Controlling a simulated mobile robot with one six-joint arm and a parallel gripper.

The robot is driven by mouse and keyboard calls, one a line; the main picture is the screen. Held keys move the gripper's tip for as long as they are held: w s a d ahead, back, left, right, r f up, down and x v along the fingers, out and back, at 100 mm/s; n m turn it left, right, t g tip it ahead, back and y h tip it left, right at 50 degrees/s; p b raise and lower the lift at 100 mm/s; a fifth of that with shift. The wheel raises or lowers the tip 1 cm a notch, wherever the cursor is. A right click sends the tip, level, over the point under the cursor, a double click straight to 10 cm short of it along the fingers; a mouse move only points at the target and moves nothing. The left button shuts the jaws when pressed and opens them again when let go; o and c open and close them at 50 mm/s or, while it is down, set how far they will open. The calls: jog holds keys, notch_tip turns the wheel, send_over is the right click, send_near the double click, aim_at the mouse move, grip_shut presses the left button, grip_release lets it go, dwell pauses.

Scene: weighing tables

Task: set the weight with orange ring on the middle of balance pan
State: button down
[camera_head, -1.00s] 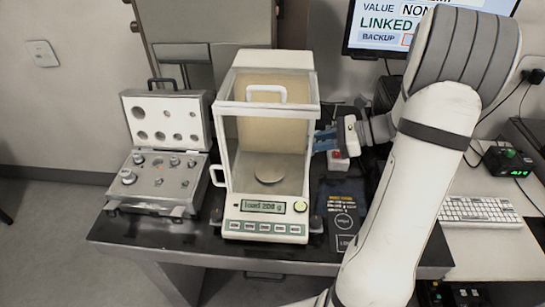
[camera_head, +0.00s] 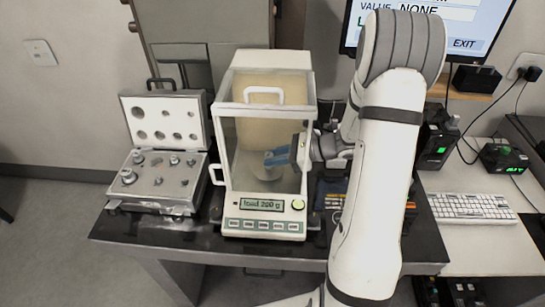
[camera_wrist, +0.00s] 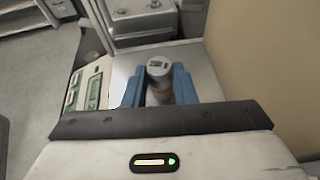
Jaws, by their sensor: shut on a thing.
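The weight with orange ring (camera_wrist: 159,72) is a grey metal cylinder, upright between the blue fingers of my gripper (camera_wrist: 158,88) in the wrist view. In the head view my gripper (camera_head: 280,157) reaches through the right side of the balance's glass chamber, shut on the weight over the pan area. The balance (camera_head: 264,229) shows "load 200 g" on its display.
An open weight case (camera_head: 158,205) with several weights stands left of the balance on the dark table (camera_head: 120,228). The chamber's front glass and frame (camera_head: 262,110) stand close to my gripper. A monitor (camera_head: 470,25) and keyboard (camera_head: 471,207) are at the right.

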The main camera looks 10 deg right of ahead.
jog(key=shift+a+f, duration=0.2)
jog(key=shift+f, duration=0.2)
jog(key=c, duration=1.2)
grip_release()
jog(key=shift+r, duration=0.1)
jog(key=shift+d+r, duration=0.15)
jog(key=b+v, duration=0.1)
jog(key=v, duration=1)
jog(key=shift+s+d+r, duration=0.1)
jog(key=shift+d+r, duration=0.15)
jog(key=shift+d, duration=0.05)
